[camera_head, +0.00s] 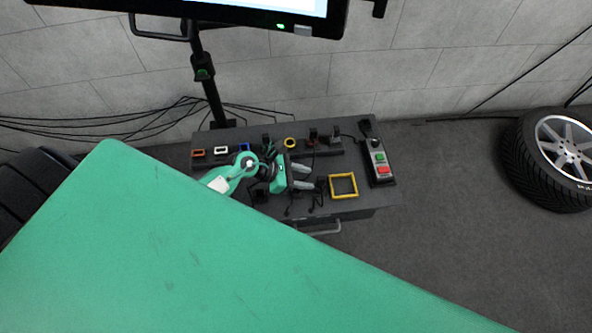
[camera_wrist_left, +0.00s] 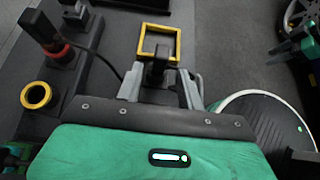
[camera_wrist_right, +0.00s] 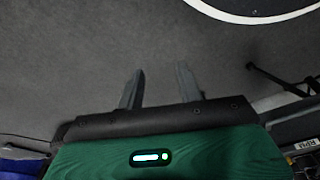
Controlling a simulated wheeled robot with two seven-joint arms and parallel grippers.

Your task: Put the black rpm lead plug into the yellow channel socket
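A round yellow ring socket (camera_head: 290,143) is in the back row of the grey bench; it shows at the left of the left wrist view (camera_wrist_left: 36,95). My left gripper (camera_head: 304,178) is low over the bench's front part, its fingers apart. A black plug (camera_wrist_left: 157,70) stands just ahead of and between those fingers in the left wrist view; I see no finger closed on it, and its label is not readable. It shows dark beyond the fingertips in the head view (camera_head: 321,184). My right gripper (camera_wrist_right: 160,86) is open and empty above the floor, outside the head view.
A yellow square frame (camera_head: 343,186) lies right of the left gripper. Orange (camera_head: 198,153), white (camera_head: 221,150) and blue sockets are at the bench's left. A red-collared plug (camera_wrist_left: 56,50) stands near the ring. A button box (camera_head: 378,160) is at the right end. Cables lie around the plugs.

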